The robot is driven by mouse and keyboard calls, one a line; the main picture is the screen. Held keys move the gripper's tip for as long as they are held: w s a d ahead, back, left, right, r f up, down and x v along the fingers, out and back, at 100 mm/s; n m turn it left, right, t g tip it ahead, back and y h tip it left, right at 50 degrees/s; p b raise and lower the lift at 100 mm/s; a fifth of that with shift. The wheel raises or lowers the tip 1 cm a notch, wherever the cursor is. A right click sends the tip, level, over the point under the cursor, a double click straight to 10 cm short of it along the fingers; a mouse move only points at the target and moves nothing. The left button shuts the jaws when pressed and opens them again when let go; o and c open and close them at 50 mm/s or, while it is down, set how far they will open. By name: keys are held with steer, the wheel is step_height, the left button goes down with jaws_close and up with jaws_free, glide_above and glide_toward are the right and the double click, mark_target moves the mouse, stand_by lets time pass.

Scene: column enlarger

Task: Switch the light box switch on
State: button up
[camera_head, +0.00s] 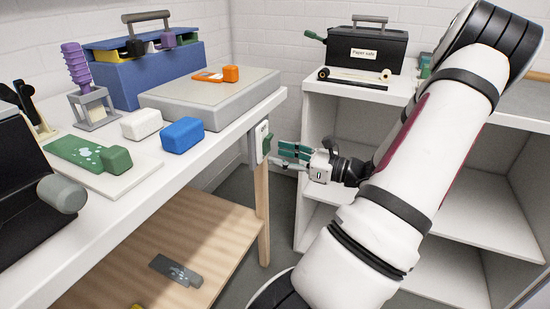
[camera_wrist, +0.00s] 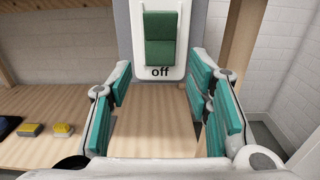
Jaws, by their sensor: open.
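The light box switch is a white plate (camera_head: 262,140) on the end of the left table, by its front leg. In the wrist view its green rocker (camera_wrist: 160,40) shows at the top centre, with the word "off" below it; the top of the plate is cut off. My gripper (camera_head: 281,156) is just right of the plate in the head view. It is open and empty, with teal pads on both fingers (camera_wrist: 168,112). The switch stands ahead of and above the gap between the fingers. I cannot tell whether a fingertip touches the plate. The grey light box (camera_head: 210,103) lies on the tabletop.
The white table (camera_head: 224,116) carries a blue box (camera_head: 150,78), a white block, a blue block (camera_head: 182,135) and a green board. A wooden lower shelf (camera_head: 180,240) lies under it. A white shelf unit (camera_head: 318,130) with a black paper safe (camera_head: 362,48) stands behind my arm.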

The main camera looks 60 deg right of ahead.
steer(key=shift+w, duration=1.05)
jaws_close()
steer(key=shift+a+r+g+p, duration=0.1)
steer(key=shift+r+g+p, duration=0.35)
steer(key=shift+p, duration=0.7)
steer(key=p, duration=0.1)
steer(key=g+p, duration=0.1)
steer(key=p, duration=0.1)
steer(key=g+p, duration=0.1)
steer(key=shift+s+r+g+p, duration=0.25)
steer(key=shift+r+p, duration=0.05)
steer(key=shift+p, duration=0.1)
steer(key=shift+s+g+p, duration=0.1)
steer(key=shift+g+p, duration=0.5)
steer(key=shift+p, duration=0.1)
